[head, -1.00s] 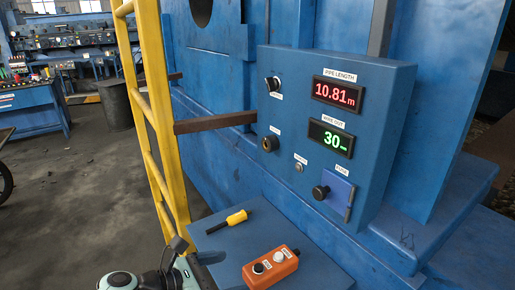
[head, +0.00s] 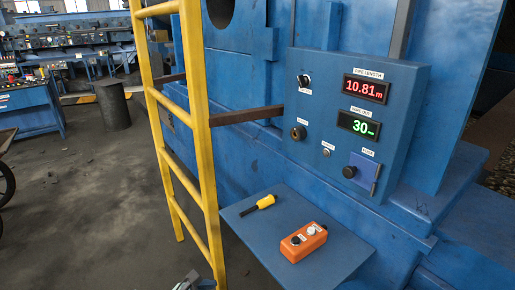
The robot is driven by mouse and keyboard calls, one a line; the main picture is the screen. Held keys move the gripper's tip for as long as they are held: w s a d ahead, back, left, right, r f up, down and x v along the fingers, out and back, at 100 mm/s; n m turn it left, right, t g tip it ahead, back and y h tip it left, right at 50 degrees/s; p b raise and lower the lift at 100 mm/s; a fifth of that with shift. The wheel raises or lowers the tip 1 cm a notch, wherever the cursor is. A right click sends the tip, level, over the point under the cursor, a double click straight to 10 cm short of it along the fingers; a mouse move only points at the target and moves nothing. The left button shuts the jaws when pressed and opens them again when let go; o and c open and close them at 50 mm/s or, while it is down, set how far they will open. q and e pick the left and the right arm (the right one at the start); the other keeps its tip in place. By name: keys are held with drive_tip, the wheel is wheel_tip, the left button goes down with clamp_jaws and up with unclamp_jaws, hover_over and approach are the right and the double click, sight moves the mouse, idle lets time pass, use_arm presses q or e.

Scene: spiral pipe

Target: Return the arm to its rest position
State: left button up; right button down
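Part of my arm or gripper (head: 194,281) shows as a small dark and grey piece at the bottom edge of the head view, left of the blue shelf (head: 345,262). Its fingers cannot be made out, and I cannot tell which arm it belongs to. No other gripper shows. On the shelf lie an orange control box (head: 304,242) with two buttons and a yellow and black screwdriver-like tool (head: 258,205). Both lie apart from my arm.
A blue control panel (head: 345,125) reads 10.81 m and 30. A yellow ladder-like rail (head: 198,120) stands left of the shelf, close to my arm. A dark bin (head: 113,104) and workbenches stand at the back left. Open floor (head: 95,210) lies left of the rail.

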use_arm(q)
drive_tip(key=s+a+f+m+g+y+p, duration=0.25)
drive_tip(key=s+f+m, duration=0.2)
drive_tip(key=f, duration=0.65)
drive_tip(key=s+a+f+m+g+y+p, duration=0.2)
drive_tip(key=s+f+m+g, duration=0.3)
drive_tip(key=f, duration=0.6)
drive_tip(key=s+d+f+m+p, duration=0.1)
drive_tip(key=s+f+m+p, duration=0.1)
drive_tip(key=s, duration=0.6)
drive_tip(key=s+d+f+m+p, duration=0.1)
drive_tip(key=s+d+f+m, duration=0.1)
drive_tip(key=s+f+m, duration=0.3)
drive_tip(key=s+m, duration=0.2)
drive_tip(key=s, duration=0.1)
drive_tip(key=shift+s+p, duration=0.2)
drive_tip(key=shift+p, duration=0.2)
